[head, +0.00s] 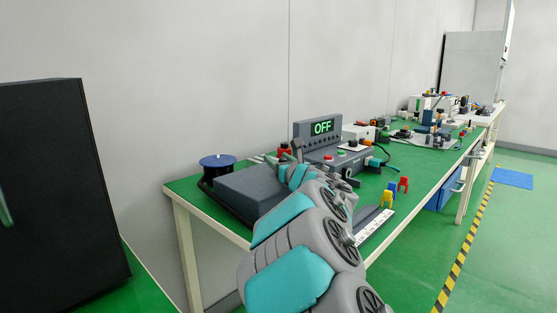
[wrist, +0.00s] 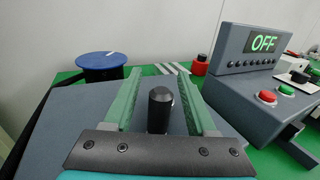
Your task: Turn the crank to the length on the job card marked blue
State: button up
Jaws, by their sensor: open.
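In the wrist view a black upright knob (wrist: 160,108), which looks like the crank's handle, stands between the green fingers of my gripper (wrist: 159,73). The fingers are open, one on each side, with a gap visible around the knob. The knob is over a dark grey flat-topped unit (wrist: 75,118), which also shows in the head view (head: 245,190). The crank's arm is hidden. A grey console (wrist: 240,85) at the right has a display (wrist: 263,44) reading OFF. No card marked blue can be made out.
A blue-topped spool (wrist: 101,64) stands at the back left. The console carries a red button (wrist: 267,96) and a green button (wrist: 286,90). A red object (wrist: 200,65) stands behind. Small coloured clips (head: 390,193) and a white marked strip (head: 374,226) lie near the bench's front edge.

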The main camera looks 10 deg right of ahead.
grip_shut()
jog(key=shift+f+h+b, duration=0.15)
jog(key=shift+h+b, duration=0.35)
jog(key=shift+b, duration=0.1)
